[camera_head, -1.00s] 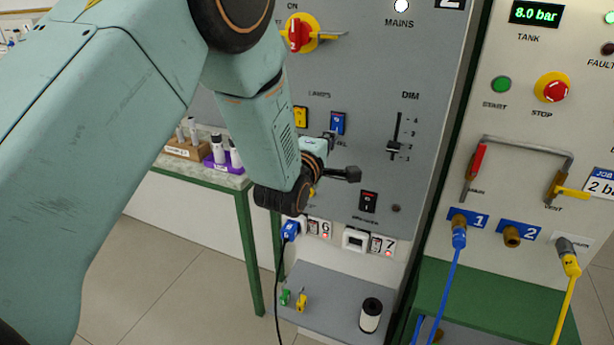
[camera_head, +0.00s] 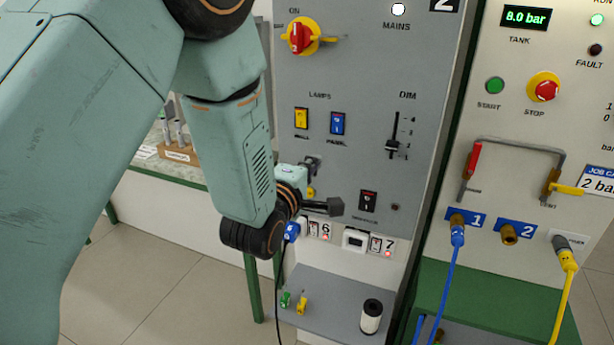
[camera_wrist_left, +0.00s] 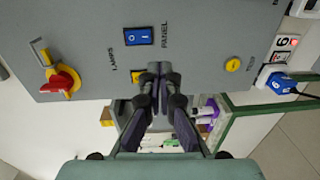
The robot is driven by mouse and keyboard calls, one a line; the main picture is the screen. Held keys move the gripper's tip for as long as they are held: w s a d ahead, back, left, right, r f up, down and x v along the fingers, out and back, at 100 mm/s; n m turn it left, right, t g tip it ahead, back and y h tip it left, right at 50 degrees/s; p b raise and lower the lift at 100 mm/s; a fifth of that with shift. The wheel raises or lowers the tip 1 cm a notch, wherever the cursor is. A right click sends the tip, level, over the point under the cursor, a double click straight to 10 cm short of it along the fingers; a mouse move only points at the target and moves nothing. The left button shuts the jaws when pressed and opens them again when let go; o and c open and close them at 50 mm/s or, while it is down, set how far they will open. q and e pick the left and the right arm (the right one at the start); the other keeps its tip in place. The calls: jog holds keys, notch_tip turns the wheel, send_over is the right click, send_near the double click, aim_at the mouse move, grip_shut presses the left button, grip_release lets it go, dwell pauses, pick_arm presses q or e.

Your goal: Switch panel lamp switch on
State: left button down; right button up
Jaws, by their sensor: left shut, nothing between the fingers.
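The panel lamp switch (camera_head: 338,123) is a blue rocker on the grey board, above the label PANEL; it also shows in the left wrist view (camera_wrist_left: 138,37). I cannot tell which half is pressed in. The yellow wall lamp switch (camera_head: 301,118) is to its left. My left gripper (camera_head: 313,163) is shut and empty, in front of the board below the two lamp switches. In the left wrist view its closed fingertips (camera_wrist_left: 158,72) show beside the blue rocker, apart from it. My right gripper is not in view.
The red rotary switch (camera_head: 299,36) is above the lamp switches, the DIM slider (camera_head: 393,148) to their right. Below are a small black rocker (camera_head: 368,201) and a blue plug (camera_head: 292,231) with a black cable.

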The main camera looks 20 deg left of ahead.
pick_arm(q)
jog(key=shift+s+d+f, duration=0.1)
jog(key=shift+s+d, duration=0.15)
jog(key=shift+s, duration=0.8)
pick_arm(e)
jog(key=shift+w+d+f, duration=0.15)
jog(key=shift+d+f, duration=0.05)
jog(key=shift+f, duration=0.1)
pick_arm(q)
jog(key=shift+a, duration=0.1)
jog(key=shift+a, duration=0.15)
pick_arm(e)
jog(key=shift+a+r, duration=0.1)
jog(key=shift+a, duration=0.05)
